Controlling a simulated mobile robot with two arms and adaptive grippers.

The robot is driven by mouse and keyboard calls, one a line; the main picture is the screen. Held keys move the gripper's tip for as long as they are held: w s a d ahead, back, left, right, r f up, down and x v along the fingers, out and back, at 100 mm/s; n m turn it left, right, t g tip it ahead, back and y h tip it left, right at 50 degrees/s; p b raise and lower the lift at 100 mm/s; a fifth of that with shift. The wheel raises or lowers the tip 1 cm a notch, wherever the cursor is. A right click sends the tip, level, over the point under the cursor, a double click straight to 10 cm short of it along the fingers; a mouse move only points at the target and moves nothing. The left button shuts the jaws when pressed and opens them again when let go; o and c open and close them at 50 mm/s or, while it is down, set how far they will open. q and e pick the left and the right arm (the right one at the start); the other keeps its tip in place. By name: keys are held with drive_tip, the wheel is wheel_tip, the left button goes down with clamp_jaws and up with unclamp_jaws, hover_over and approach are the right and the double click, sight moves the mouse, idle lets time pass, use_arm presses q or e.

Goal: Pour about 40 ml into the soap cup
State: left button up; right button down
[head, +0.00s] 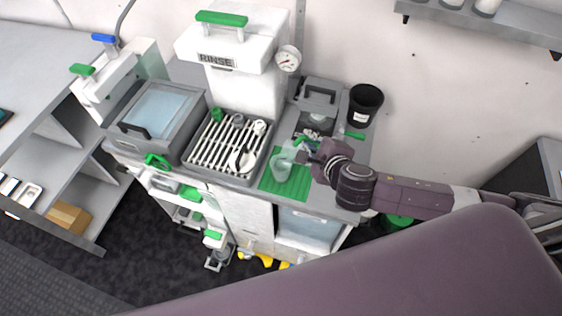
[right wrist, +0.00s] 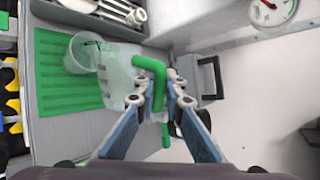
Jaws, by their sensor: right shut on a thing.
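My right gripper (head: 309,154) is shut on the green handle (right wrist: 153,80) of a translucent jug (right wrist: 120,76). The jug is held over the right part of the green ribbed mat (head: 287,183). A clear cup (right wrist: 82,53) shows just beyond the jug in the right wrist view, over the mat; I take it for the soap cup. In the head view the cup (head: 281,166) and the jug overlap, so I cannot tell whether they touch. The jug's tilt and its liquid level are not clear. My left gripper is out of view.
A slatted drain rack (head: 228,143) with small parts lies left of the mat, below the white RINSE machine (head: 235,62). A grey lidded box (head: 316,93) and a black bin (head: 365,104) stand behind. A lidded basin (head: 158,110) is farther left.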

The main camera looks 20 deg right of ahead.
drive_tip(key=shift+d+r, duration=0.1)
drive_tip(key=shift+d, duration=0.1)
drive_tip(key=shift+s+d, duration=0.1)
drive_tip(key=shift+d, duration=0.15)
drive_tip(key=shift+a+r+n+h+p, duration=0.3)
drive_tip(key=shift+r+h+p, duration=0.1)
drive_tip(key=shift+p, duration=0.1)
idle(0.7)
drive_tip(key=shift+w+a+r+n+g+h, duration=0.2)
drive_tip(key=shift+n+g+h, duration=0.1)
idle(0.6)
